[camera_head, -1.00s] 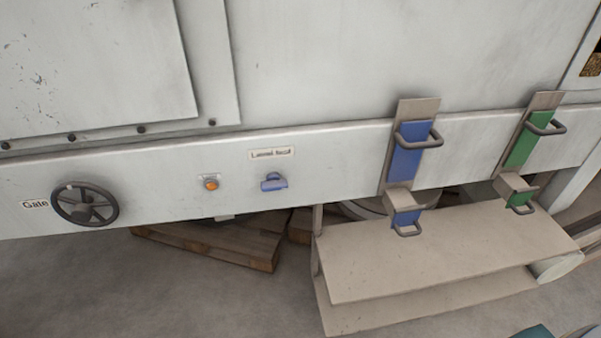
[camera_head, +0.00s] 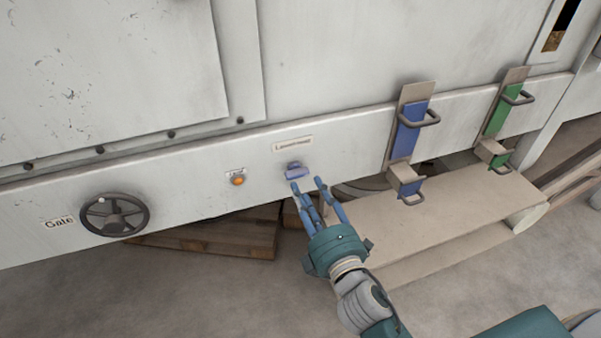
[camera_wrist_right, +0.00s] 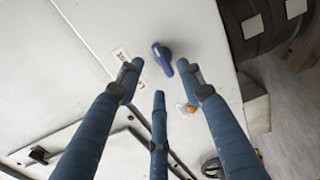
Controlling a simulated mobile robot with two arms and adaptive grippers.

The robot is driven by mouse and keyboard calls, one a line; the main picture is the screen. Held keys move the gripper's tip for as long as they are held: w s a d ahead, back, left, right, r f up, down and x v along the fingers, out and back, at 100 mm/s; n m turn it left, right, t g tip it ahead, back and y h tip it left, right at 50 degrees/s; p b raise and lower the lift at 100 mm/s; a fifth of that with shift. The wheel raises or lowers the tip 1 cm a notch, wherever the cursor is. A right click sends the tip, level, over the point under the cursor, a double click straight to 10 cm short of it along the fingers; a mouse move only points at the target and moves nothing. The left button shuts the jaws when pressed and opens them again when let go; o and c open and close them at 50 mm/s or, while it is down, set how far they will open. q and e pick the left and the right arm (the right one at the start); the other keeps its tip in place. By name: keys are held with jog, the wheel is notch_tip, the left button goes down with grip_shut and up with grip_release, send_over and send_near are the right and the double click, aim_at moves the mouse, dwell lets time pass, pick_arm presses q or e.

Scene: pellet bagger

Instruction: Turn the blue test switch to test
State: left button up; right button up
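The blue test switch (camera_head: 297,171) is a small knob on the pale machine panel, under a small label (camera_head: 293,144) that is too small to read surely. My right gripper (camera_head: 310,188) has come up just below and in front of it, fingers spread and pointing at it. In the right wrist view the switch (camera_wrist_right: 162,56) lies beyond the fingertips (camera_wrist_right: 160,80), between the two outer fingers. The fingers are apart and nothing is between them; they look short of touching the switch. My left gripper is not in view.
An orange button (camera_head: 237,179) is left of the switch, and a dark handwheel (camera_head: 114,215) marked Gate is further left. Blue (camera_head: 410,130) and green (camera_head: 504,108) handled slides stand to the right above a pale bench (camera_head: 440,215). A wooden pallet (camera_head: 215,238) lies below.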

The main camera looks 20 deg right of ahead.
aim_at(299, 176)
jog(key=w+p, duration=0.1)
jog(key=w, duration=0.5)
jog(key=shift+a, duration=0.2)
grip_shut()
